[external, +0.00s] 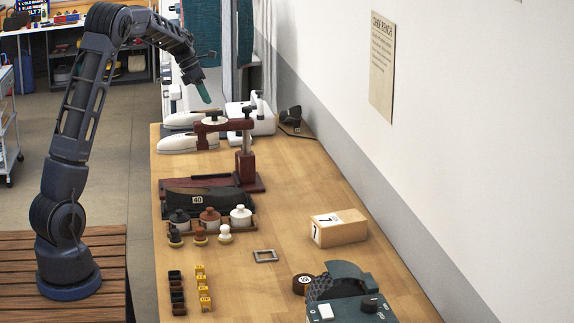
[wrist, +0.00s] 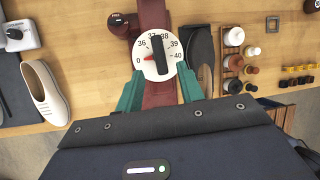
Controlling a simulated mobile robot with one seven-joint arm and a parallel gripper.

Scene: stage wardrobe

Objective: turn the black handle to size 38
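A white dial (wrist: 159,58) with black numbers 0 and 36 to 40 sits on a dark red stand. Its black handle (wrist: 158,56) is a bar lying nearly upright in the wrist view, with its upper end near 37 and 38. A red pointer (wrist: 148,58) sticks out to the left, toward the 0. In the external view the dial (external: 214,120) is on top of the dark red stand's arm (external: 238,124). My gripper (external: 207,98) is above the dial. In the wrist view its green fingers (wrist: 160,73) are open, one on each side of the dial, with nothing between them gripped.
White shoes (external: 189,142) lie behind the stand. A dark shoe piece (external: 208,205) tagged 40 and several knobbed jars (external: 210,219) stand in front. A wooden block (external: 338,228) and a grey-green machine (external: 345,291) are farther right.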

